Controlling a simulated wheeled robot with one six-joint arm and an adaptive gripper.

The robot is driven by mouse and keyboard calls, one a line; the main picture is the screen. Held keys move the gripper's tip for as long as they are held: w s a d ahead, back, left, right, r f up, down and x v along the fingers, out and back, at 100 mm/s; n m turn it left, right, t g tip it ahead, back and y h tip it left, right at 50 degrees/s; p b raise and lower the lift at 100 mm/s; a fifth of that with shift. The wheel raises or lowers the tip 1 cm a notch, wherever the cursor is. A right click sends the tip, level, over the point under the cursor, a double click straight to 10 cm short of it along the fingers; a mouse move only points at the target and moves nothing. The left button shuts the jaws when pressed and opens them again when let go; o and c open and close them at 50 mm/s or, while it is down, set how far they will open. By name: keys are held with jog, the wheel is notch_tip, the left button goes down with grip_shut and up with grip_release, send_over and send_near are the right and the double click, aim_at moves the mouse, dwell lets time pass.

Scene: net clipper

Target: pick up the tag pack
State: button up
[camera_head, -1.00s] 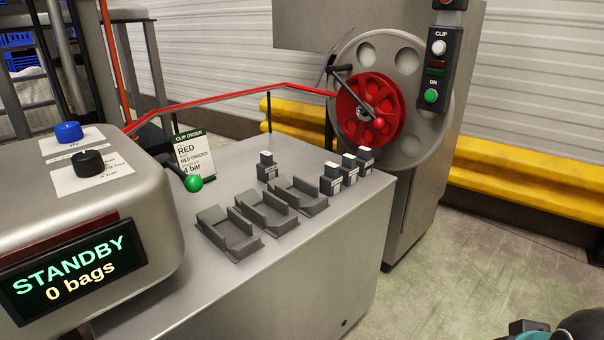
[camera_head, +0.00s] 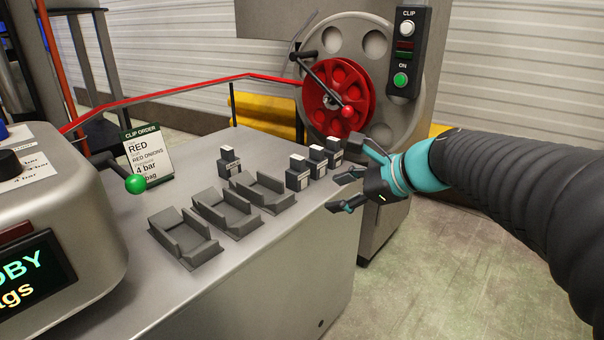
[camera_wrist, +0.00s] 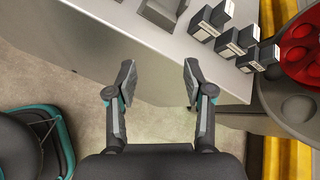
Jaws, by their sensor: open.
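Several small dark packs with white labels stand on the grey machine top. One pack (camera_head: 230,162) is apart behind the holders, and three stand in a row, the near pack (camera_head: 297,173), middle pack (camera_head: 317,161) and far pack (camera_head: 333,151). The labels are too small to read, so I cannot tell which is the tag pack. My gripper (camera_head: 345,180) is open and empty, right of the row and near the machine's right edge. In the wrist view my gripper (camera_wrist: 158,68) has its fingers apart over the edge, with packs (camera_wrist: 230,43) to the upper right.
Three grey holders (camera_head: 223,213) sit on the machine top (camera_head: 265,235). A red reel (camera_head: 338,97) with a crank stands behind. A green-knobbed lever (camera_head: 135,184) and a clip order card (camera_head: 148,157) are at left. Open floor lies to the right.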

aim_at(303, 161)
jog(key=w+r+m+t+y, duration=0.2)
jog(key=w+r+m, duration=0.1)
jog(key=w+m, duration=0.5)
jog(key=shift+n, duration=0.6)
jog(key=x, duration=0.5)
jog(key=b+x, duration=0.1)
jog(key=x, duration=0.2)
jog(key=shift+w+d+f, duration=0.1)
jog(key=shift+w+f, duration=0.05)
jog(key=shift+w, duration=0.35)
jog(key=shift+x, duration=2.65)
jog(key=shift+w+d+f, duration=0.1)
jog(key=shift+d, duration=0.05)
jog(key=shift+c, duration=0.2)
grip_shut()
